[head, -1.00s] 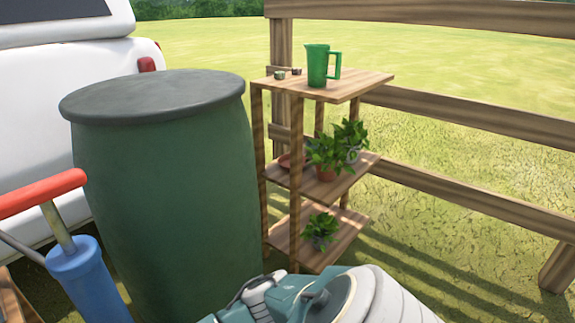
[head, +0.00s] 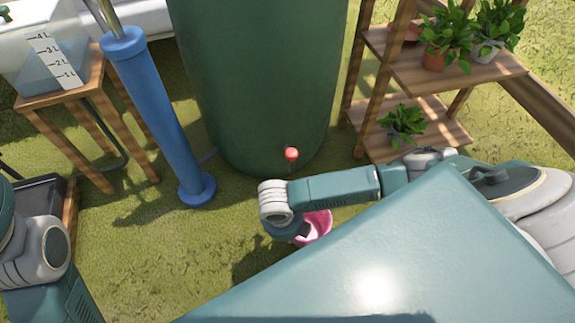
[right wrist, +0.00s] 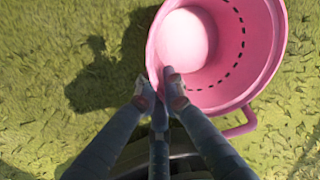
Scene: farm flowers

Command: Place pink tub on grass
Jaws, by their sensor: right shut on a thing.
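The pink tub (head: 318,226) is in the head view in front of the green barrel, partly hidden by my right arm. My right gripper (right wrist: 162,88) is shut on the tub's near left rim. Grass (right wrist: 60,120) lies below and around it. I cannot tell whether the tub touches the grass. My left arm shows at the left of the head view, but its gripper is out of view.
The green barrel (head: 258,75) with a red tap (head: 291,154) stands just behind the tub. A blue pump (head: 158,110) and a wooden table (head: 60,93) are at the left. A plant shelf (head: 440,70) is at the right. Grass left of the tub is clear.

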